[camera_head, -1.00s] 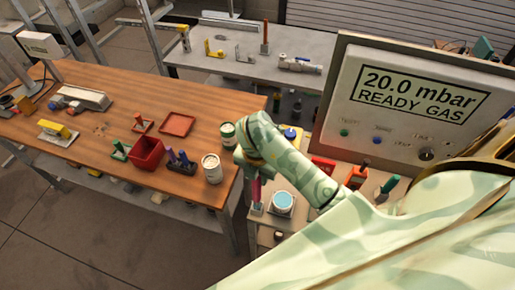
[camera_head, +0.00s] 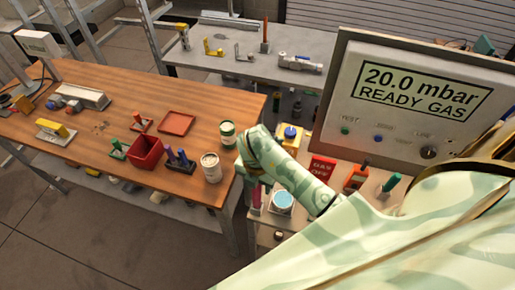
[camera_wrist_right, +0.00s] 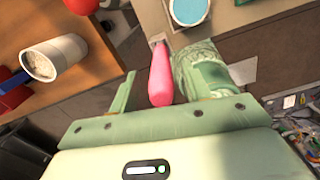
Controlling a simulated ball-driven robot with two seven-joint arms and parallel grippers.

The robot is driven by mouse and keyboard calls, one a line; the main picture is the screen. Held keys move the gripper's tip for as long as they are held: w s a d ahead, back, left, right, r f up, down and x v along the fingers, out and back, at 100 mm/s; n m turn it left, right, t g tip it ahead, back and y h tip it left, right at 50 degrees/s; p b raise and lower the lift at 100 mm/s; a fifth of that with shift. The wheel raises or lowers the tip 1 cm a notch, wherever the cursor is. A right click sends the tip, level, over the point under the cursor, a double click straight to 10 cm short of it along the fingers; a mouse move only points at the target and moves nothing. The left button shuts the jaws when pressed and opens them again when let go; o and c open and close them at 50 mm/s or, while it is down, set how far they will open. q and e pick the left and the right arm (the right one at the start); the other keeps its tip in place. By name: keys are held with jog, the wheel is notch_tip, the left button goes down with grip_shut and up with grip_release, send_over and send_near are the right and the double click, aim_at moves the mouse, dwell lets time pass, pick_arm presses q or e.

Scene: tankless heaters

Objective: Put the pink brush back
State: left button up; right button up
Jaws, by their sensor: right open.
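The pink brush (camera_wrist_right: 160,78) shows in the right wrist view with its handle toward my right gripper (camera_wrist_right: 165,85), which is open. The handle lies between the two fingers, with gaps at the sides; I cannot tell whether either finger touches it. Its far end meets a small pale piece (camera_wrist_right: 157,39) at the edge of the side table. In the head view the brush (camera_head: 256,197) shows partly beside my right gripper (camera_head: 249,185), whose fingers are mostly hidden by the arm. A tin with blue content (camera_head: 283,202) stands right of the brush. My left gripper is not in view.
The wooden bench (camera_head: 100,135) at left holds a white can (camera_head: 211,168), a green-labelled can (camera_head: 227,134), a red bin (camera_head: 146,153) and a red tray (camera_head: 177,124). A red sign (camera_head: 322,168) and the large gas panel (camera_head: 410,105) stand at right.

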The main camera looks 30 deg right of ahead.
jog(key=r+p, duration=0.1)
jog(key=r, duration=0.5)
jog(key=r+p, duration=0.2)
jog(key=r, duration=0.4)
jog(key=shift+s+a, duration=0.1)
jog(key=shift+a, duration=0.1)
